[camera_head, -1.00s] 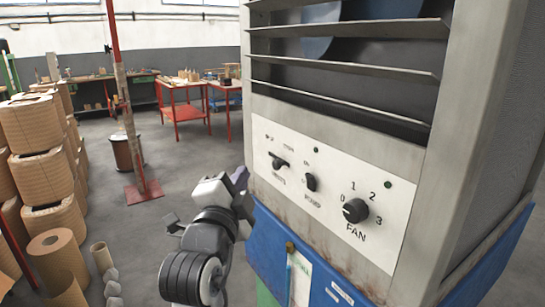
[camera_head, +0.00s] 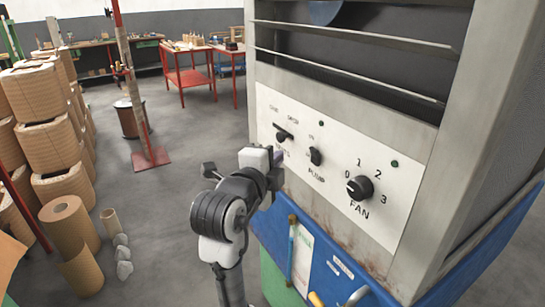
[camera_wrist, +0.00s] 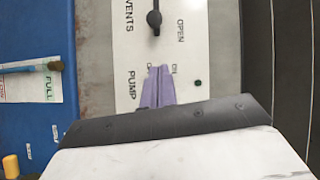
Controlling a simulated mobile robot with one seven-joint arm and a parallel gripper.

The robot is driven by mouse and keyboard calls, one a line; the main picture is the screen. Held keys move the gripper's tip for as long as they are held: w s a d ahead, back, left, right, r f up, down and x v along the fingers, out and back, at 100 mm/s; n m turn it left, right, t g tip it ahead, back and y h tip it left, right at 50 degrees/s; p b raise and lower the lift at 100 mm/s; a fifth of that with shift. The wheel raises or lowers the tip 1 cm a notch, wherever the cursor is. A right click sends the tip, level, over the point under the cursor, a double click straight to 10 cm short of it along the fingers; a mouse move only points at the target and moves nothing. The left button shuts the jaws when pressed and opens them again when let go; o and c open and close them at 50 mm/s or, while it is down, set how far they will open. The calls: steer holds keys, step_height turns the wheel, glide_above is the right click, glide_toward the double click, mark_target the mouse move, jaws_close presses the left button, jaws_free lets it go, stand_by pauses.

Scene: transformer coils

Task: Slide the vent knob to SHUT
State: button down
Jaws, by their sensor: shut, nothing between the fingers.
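The vent knob (camera_head: 281,137) is a small black knob on a slot at the left of the white control panel (camera_head: 345,203). In the wrist view the knob (camera_wrist: 154,19) is at the top edge, with VENTS printed on one side and OPEN on the other; the SHUT label is out of that frame. My gripper (camera_head: 277,174) is in front of the panel's lower left, below the vent knob.
The black pump switch (camera_head: 315,156) and round fan dial (camera_head: 360,188) sit right of the vent knob. Slatted louvres (camera_head: 355,60) are above. A blue panel (camera_head: 330,265) with a tag is below. Paper rolls (camera_head: 70,235) stand on the floor at left.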

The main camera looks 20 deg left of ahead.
steer(key=p, duration=0.2)
glide_toward(287, 136)
steer(key=w+d, duration=0.2)
steer(key=d, duration=0.1)
steer(key=shift+w+a+f+p, duration=0.25)
steer(key=shift+w+a+p, duration=0.15)
steer(key=shift+w+a, duration=0.85)
steer(key=shift+w+a, duration=0.1)
steer(key=w+a+b, duration=0.2)
steer(key=w+a, duration=0.1)
steer(key=a, duration=0.2)
steer(key=shift+w+b, duration=0.35)
steer(key=shift+w, duration=0.05)
steer(key=shift+d, duration=0.2)
